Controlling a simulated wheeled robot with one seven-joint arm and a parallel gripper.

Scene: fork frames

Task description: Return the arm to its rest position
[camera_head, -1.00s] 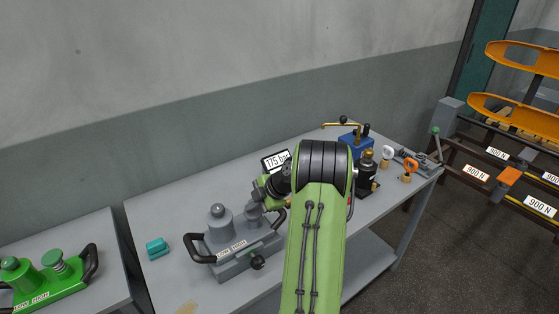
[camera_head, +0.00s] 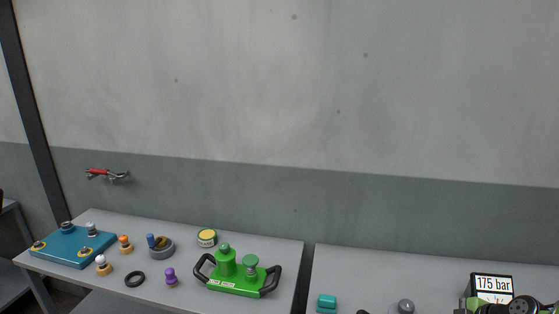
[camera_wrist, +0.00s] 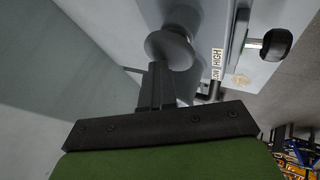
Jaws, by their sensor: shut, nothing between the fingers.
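My gripper (camera_wrist: 158,66) shows in the wrist view with its two black fingers together and nothing between them. Its tips are close to the round grey knob (camera_wrist: 171,46) of a grey device; I cannot tell if they touch. In the head view, part of my green and black arm (camera_head: 515,306) shows at the bottom right corner, in front of the 175 bar display (camera_head: 492,284). The gripper itself is out of that view.
In the wrist view, the grey device has a LOW/HIGH label (camera_wrist: 216,63) and a black knob (camera_wrist: 277,44). In the head view, a green two-handled device (camera_head: 236,283) and a blue plate (camera_head: 72,247) stand on the left bench. A teal block (camera_head: 327,302) lies on the right bench.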

